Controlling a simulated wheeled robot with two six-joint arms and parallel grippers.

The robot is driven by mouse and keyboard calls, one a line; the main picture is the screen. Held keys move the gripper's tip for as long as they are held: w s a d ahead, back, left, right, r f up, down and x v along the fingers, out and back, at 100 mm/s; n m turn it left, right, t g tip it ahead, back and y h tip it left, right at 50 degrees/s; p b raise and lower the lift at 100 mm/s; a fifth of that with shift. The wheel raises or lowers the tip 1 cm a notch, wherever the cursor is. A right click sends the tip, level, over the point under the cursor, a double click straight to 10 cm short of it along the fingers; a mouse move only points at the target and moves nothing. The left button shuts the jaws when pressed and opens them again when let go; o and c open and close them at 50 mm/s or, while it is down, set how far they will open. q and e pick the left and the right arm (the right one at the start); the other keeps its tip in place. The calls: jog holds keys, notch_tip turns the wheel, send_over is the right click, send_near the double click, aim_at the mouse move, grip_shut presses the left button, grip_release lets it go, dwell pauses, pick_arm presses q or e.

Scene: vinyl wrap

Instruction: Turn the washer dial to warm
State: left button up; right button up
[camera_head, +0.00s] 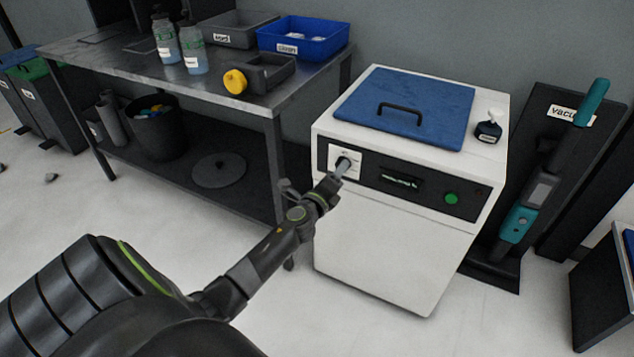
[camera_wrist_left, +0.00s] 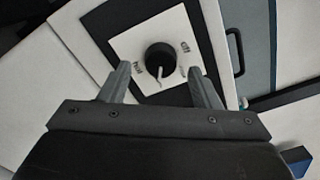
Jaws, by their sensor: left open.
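The white washer (camera_head: 385,245) stands right of the metal table, with a blue lid (camera_head: 405,105) on top. Its dark front panel has a white dial plate at the left, with a black round dial (camera_head: 343,163). In the left wrist view the dial (camera_wrist_left: 160,58) has a light pointer and sits on the labelled white plate (camera_wrist_left: 125,45); the labels are too blurred to read surely. My left gripper (camera_head: 340,172) is open in front of the dial. In the wrist view its two fingers (camera_wrist_left: 160,80) point toward the dial, one on each side, with nothing between them. Whether they touch it is unclear.
A small dark bottle (camera_head: 488,131) stands on the washer's top right. A teal vacuum (camera_head: 530,205) stands at the right. The metal table (camera_head: 120,62) holds bottles and bins at the left.

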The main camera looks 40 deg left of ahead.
pick_arm(q)
jog(key=s+d, duration=0.2)
jog(key=s, duration=1.3)
jog(key=shift+s+d, duration=0.15)
jog(key=shift+d, duration=0.25)
pick_arm(e)
jog(key=shift+d+f, duration=0.1)
jog(key=shift+f, duration=0.45)
jog(key=shift+s+f, duration=0.15)
jog(key=shift+s, duration=0.2)
